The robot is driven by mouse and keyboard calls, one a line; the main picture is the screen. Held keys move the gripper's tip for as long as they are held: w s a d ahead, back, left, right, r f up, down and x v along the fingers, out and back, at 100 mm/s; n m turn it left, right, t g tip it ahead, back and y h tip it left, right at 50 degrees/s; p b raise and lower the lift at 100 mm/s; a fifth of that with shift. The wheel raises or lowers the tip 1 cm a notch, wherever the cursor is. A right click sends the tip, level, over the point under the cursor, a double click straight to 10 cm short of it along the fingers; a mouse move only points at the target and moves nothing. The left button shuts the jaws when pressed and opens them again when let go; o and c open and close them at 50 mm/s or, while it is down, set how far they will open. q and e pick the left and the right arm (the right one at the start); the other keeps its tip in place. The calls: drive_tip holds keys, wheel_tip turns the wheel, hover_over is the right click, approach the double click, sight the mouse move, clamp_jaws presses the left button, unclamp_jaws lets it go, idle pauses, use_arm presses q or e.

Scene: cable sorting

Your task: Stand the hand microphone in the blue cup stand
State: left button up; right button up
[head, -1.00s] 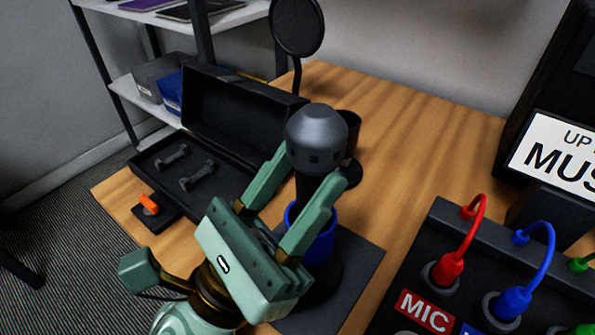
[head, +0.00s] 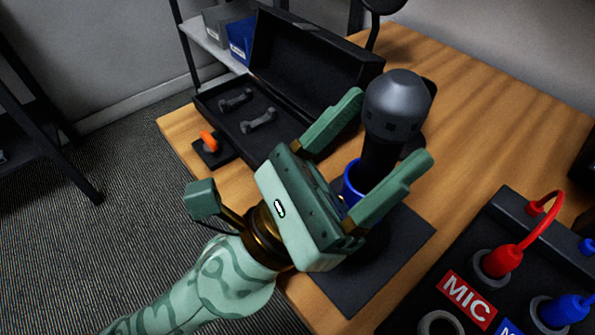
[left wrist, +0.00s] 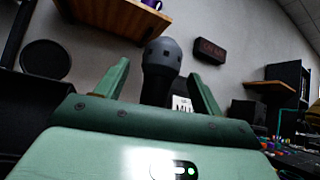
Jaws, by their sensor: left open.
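The hand microphone (head: 398,108) has a grey rounded head and a black handle. It stands nearly upright with its handle down in the blue cup stand (head: 354,180), which is on a dark mat (head: 395,262) on the desk. My left gripper (head: 388,128) is open, its two green fingers apart on either side of the microphone. In the left wrist view the microphone (left wrist: 160,62) stands beyond and between the spread fingers. The gripper body hides part of the cup. My right gripper is in neither view.
An open black case (head: 300,75) lies behind on the left. A small dark block with an orange part (head: 209,141) is at the desk's left edge. A panel with a red plug (head: 500,262) and a blue plug (head: 565,310) is at the right. Bare desk lies behind the microphone.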

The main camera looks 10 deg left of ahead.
use_arm(q)
drive_tip(key=b+v, duration=0.1)
drive_tip(key=v, duration=0.1)
drive_tip(key=shift+s+a+f, duration=0.1)
drive_tip(key=shift+a+f, duration=0.05)
drive_tip(key=shift+f, duration=0.25)
drive_tip(key=b+v, duration=0.2)
drive_tip(key=v, duration=1.1)
drive_tip(key=shift+s+a, duration=0.2)
drive_tip(key=shift+a, duration=0.05)
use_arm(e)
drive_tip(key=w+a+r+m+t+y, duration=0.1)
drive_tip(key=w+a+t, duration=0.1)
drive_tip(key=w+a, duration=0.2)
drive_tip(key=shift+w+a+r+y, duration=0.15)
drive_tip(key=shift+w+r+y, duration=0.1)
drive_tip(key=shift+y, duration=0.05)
use_arm(q)
drive_tip(key=shift+f, duration=0.1)
